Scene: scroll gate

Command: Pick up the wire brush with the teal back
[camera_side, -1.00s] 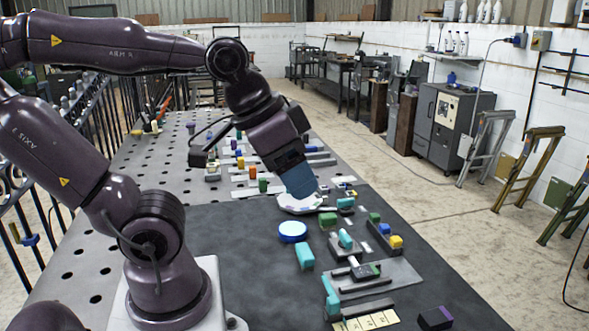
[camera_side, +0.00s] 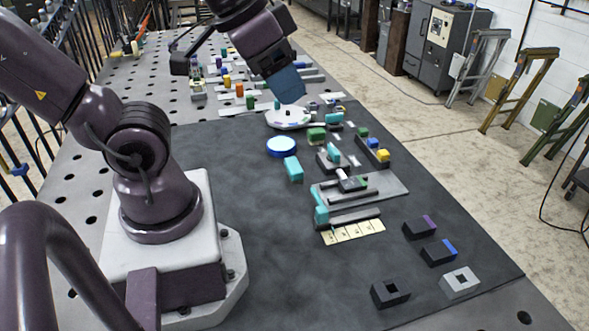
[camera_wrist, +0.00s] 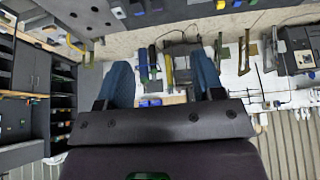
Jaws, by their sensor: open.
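Several teal pieces lie on the dark mat in the side view. A loose teal-topped block (camera_side: 293,168) lies just below the blue disc. Another teal piece (camera_side: 321,206) stands at the left end of a grey fixture, and a teal piece (camera_side: 333,153) sits on a dark holder. I cannot tell for sure which is the wire brush; no bristles show at this size. My gripper (camera_side: 288,92), with blue fingers, is above and behind these pieces, near the white round plate. In the wrist view my gripper (camera_wrist: 163,78) is open with nothing between its fingers.
The blue disc (camera_side: 282,146) and the white round plate (camera_side: 290,117) lie behind the loose teal block. The grey fixture plate (camera_side: 385,186) is to its right. Dark blocks (camera_side: 420,228) and a grey square block (camera_side: 459,283) lie at front right. The mat's front left is clear.

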